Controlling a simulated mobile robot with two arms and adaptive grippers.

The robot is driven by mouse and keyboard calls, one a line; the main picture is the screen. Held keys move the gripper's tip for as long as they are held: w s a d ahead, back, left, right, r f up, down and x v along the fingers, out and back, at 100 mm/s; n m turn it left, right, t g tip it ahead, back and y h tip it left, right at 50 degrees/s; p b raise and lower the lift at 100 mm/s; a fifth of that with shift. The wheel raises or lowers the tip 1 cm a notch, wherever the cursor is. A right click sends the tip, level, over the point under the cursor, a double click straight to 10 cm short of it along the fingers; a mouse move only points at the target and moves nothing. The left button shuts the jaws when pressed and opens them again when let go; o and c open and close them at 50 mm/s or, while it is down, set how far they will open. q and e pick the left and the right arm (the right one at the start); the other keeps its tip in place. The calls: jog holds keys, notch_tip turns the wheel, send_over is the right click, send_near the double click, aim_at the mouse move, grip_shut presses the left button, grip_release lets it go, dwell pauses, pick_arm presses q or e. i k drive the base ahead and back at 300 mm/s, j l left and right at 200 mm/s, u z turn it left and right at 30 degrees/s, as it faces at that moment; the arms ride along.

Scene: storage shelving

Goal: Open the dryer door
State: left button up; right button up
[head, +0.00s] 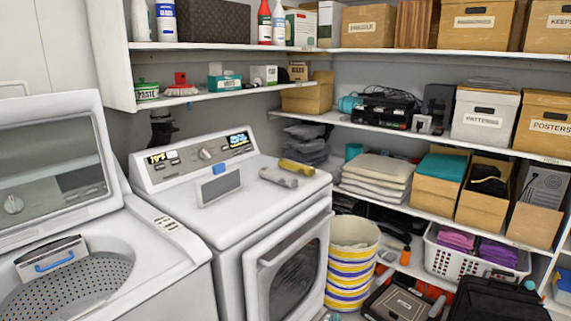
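The white dryer (235,215) stands in the middle of the head view, with its control panel (200,155) at the back of its top. Its front faces the lower right. The dryer door (290,272), with a grey frame and a dark window, is on that front and appears shut. The door's lower part is cut off by the picture edge. Neither of my grippers is in view.
A top-loading washer (160,255) with its lid (60,130) raised stands left of the dryer. A striped basket (352,262) stands close to the dryer's right side. Shelves with boxes, a white laundry basket (470,258) and a black case (495,300) fill the right.

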aim_at(284, 273)
jog(key=i+l+u, duration=0.35)
jog(key=i+l, duration=0.2)
jog(key=i, duration=0.5)
jog(key=i+l+u, duration=0.4)
jog(key=i+l, duration=0.45)
jog(key=k+l, duration=0.2)
jog(key=l, duration=0.15)
